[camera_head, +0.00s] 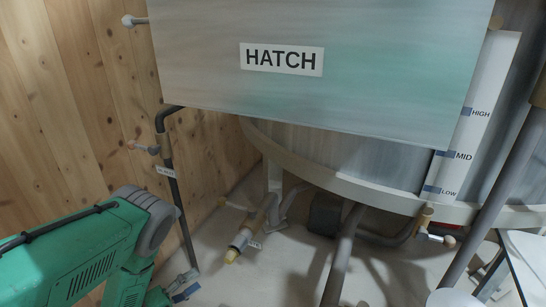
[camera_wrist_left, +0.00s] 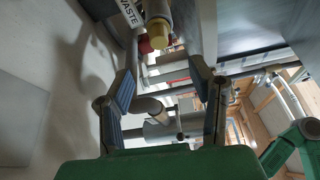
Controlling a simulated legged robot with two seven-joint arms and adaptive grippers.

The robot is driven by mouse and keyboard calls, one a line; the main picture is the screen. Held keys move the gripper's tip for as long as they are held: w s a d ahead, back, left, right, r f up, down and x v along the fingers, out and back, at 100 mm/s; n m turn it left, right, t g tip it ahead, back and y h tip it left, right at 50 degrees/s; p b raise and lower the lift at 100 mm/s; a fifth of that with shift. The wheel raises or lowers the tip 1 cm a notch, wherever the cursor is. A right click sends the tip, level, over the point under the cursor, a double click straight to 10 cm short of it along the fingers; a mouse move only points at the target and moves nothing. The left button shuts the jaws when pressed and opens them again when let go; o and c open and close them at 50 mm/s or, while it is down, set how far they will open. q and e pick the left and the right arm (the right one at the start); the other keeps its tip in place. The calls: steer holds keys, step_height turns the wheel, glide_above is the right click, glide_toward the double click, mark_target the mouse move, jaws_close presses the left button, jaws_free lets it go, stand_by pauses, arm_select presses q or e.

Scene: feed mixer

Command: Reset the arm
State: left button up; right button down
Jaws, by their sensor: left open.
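My left arm, green with grey joints (camera_head: 100,245), comes in from the left in the head view. Its gripper (camera_head: 184,287) is low at the bottom of that view, close to the dark vertical pipe and above the pale floor. In the left wrist view the two blue-padded fingers of the left gripper (camera_wrist_left: 165,85) stand wide apart, with nothing held between them. A pipe end with a yellow cap (camera_wrist_left: 158,30) shows beyond the fingertips, by a label reading WASTE (camera_wrist_left: 130,10). My right gripper does not show clearly in either view.
A large panel labelled HATCH (camera_head: 300,95) hangs over the round tank. A dark pipe with a valve (camera_head: 167,150) runs down the wooden wall (camera_head: 60,110). A yellow-ended outlet pipe (camera_head: 240,245) sits under the tank. A level gauge (camera_head: 475,120) stands right. Bare floor (camera_head: 275,280) lies between.

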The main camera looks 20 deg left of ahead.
arm_select(q)
steer(key=s+d+r+n+g+y+p, duration=0.2)
steer(key=s+d+r+n+g+p, duration=0.1)
steer(key=s+n, duration=0.4)
steer(key=s+d+r+n+g+y+p, duration=0.2)
steer(key=s+r+n+g+y+p, duration=0.1)
steer(key=s+r+n+g+p, duration=0.2)
steer(key=s+d+r+n+g+y+p, duration=0.3)
steer(key=s+n+g, duration=0.4)
steer(key=s+n, duration=0.4)
steer(key=shift+d+r+n+p, duration=0.3)
steer(key=shift+r+n+p, duration=0.1)
steer(key=shift+r, duration=0.45)
steer(key=shift+w, duration=0.1)
